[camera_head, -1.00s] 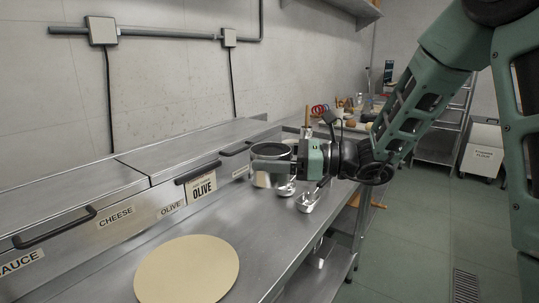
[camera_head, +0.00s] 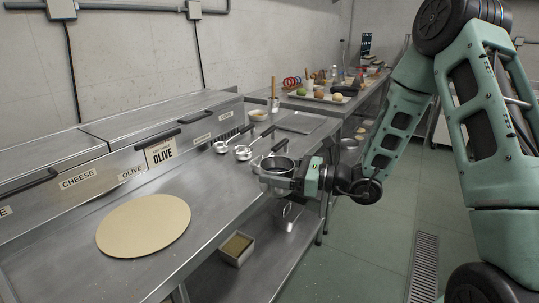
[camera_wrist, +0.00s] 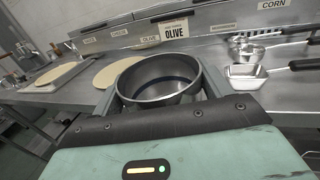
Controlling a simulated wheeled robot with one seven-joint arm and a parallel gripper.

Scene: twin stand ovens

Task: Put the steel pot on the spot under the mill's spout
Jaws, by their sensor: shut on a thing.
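The steel pot (camera_head: 277,165) is a round, open, shiny vessel. My gripper (camera_head: 283,178) is shut on it and holds it upright at the front edge of the steel counter, with the lower shelf below. In the wrist view the pot (camera_wrist: 158,82) sits between the two fingers, its inside looks empty and a dark blue line runs round the inner wall. I cannot make out the mill or its spout in these views, nor the spot under it.
A round tan disc (camera_head: 143,225) lies on the steel counter (camera_head: 205,190). Ladles (camera_head: 243,152) lie behind the pot. Lidded bins labelled CHEESE and OLIVE (camera_head: 160,151) line the wall. A tray with fruit (camera_head: 320,96) stands on the far table. A small box (camera_head: 237,249) sits on the lower shelf.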

